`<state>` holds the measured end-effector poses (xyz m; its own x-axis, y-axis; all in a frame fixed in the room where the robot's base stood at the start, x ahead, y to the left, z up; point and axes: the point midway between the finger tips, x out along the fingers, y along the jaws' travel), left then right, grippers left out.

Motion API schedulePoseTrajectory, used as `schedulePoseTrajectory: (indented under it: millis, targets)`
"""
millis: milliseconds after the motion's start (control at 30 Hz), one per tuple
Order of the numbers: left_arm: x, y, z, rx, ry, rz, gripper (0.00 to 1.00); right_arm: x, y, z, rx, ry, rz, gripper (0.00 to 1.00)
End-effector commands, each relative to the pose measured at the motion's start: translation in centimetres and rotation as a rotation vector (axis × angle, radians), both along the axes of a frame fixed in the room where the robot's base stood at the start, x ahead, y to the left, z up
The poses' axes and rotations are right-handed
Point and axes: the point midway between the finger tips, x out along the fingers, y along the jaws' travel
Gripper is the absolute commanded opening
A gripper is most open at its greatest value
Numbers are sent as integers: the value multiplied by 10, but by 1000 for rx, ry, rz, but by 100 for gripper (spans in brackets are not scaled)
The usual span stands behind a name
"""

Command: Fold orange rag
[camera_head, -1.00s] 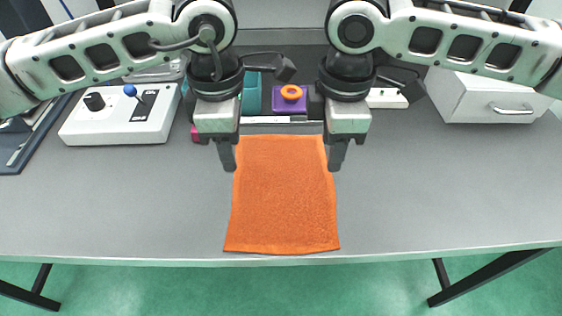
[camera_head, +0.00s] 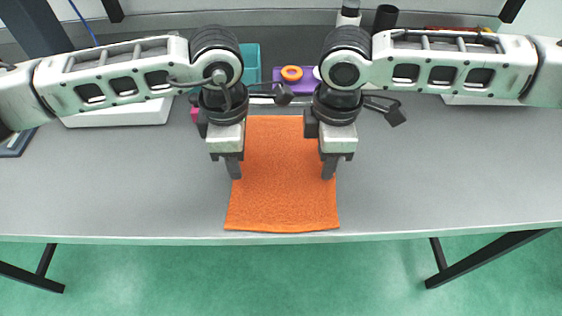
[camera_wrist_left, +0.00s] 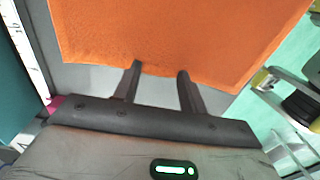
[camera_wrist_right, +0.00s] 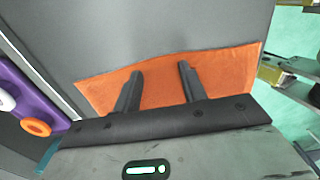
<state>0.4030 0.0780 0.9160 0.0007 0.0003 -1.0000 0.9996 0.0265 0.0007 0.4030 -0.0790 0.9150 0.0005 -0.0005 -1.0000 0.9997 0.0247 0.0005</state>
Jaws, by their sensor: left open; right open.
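The orange rag (camera_head: 283,190) lies flat and spread out on the grey table, its near edge close to the table's front edge. My left gripper (camera_head: 234,170) is open at the rag's left edge; in the left wrist view its two fingertips (camera_wrist_left: 160,72) reach the edge of the rag (camera_wrist_left: 180,35). My right gripper (camera_head: 328,170) is open at the rag's right edge; in the right wrist view its fingers (camera_wrist_right: 162,72) are over the rag (camera_wrist_right: 225,75). Whether the fingertips touch the cloth cannot be told.
A purple tray with an orange ring (camera_head: 291,73) and a teal bin (camera_head: 250,62) stand behind the rag. A white box (camera_head: 120,115) is partly hidden behind my left arm. The grey table (camera_head: 450,170) is clear on both sides.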

Motion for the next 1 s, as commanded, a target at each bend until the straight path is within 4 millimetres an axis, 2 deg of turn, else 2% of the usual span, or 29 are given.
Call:
schedulePoseTrajectory:
  millis: [67, 333, 400, 833, 1000]
  targets:
    - [0, 0, -3, 0, 0, 0, 42, 0, 0, -3, 0, 0, 0, 42]
    - [0, 0, -3, 0, 1, 0, 6, 0, 0, -3, -1, 1, 0, 6]
    - [0, 0, -3, 0, 1, 0, 0, 0, 0, -3, -1, 2, 0, 0]
    - [0, 0, -2, 1, 1, 0, 0, -1, 0, -2, -2, 3, 0, 0]
    - [0, 0, 7, 1, 1, 0, 0, -1, 0, 7, -1, 3, 0, 0]
